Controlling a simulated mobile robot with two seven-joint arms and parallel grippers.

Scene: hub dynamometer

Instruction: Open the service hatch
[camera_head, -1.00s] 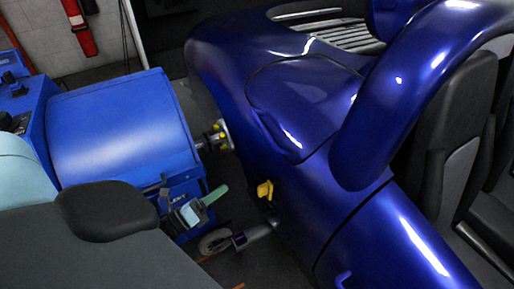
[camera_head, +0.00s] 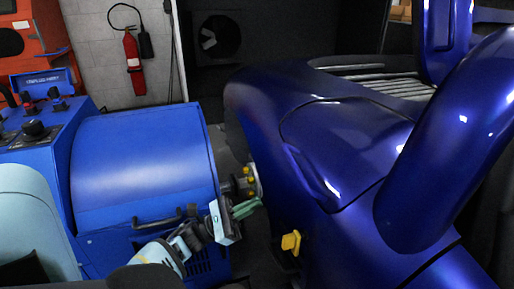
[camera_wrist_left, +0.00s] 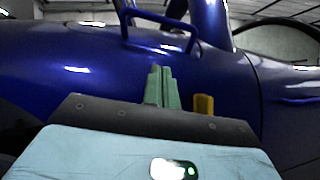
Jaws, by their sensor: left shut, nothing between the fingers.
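The service hatch (camera_head: 350,130) is a rounded, dark blue panel set in the flank of the blue car body, with its outline seam closed in the head view. Its bar handle (camera_head: 314,173) runs along the near edge. In the wrist view the handle (camera_wrist_left: 160,22) shows as a blue loop standing off the body, above and beyond the fingers. My left gripper (camera_head: 247,208) has green fingers. It is shut and empty, left of and below the handle, and apart from it. In the wrist view its fingers (camera_wrist_left: 162,86) point toward the body. My right gripper is not in view.
A blue dynamometer unit (camera_head: 145,165) stands at left, with a shaft and yellow-studded hub (camera_head: 250,182) by the car. A yellow knob (camera_head: 291,242) sticks out below the hatch. A thick blue curved bar (camera_head: 455,140) rises right of the hatch. A fire extinguisher (camera_head: 133,62) hangs behind.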

